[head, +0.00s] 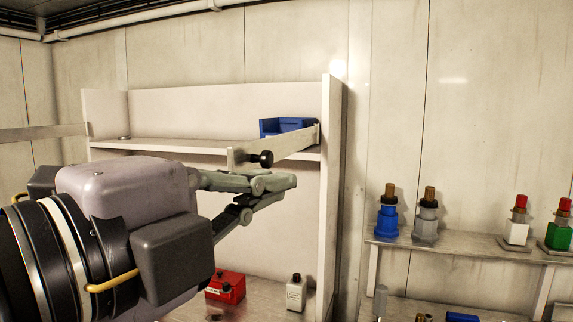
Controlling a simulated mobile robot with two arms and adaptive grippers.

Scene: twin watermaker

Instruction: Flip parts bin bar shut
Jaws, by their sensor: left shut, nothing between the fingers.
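The parts bin bar (291,143) is a pale flat bar at the upper shelf. Its far end meets the shelf's right upright, and it sticks out forward and left, standing off the shelf front. A black knob (262,158) sits near its free end. A blue parts bin (288,125) stands on the upper shelf behind the bar. My left gripper (294,181) is shut and empty, with its fingertips just below the bar and right of the knob. I cannot tell whether they touch the bar. My right gripper is not in view.
Another pale bar (42,133) reaches left from the shelf unit's left side. A red box (226,287) and a white bottle (296,292) stand on the lower surface. A side shelf (460,245) at right carries several coloured fittings. The wall area above the unit is clear.

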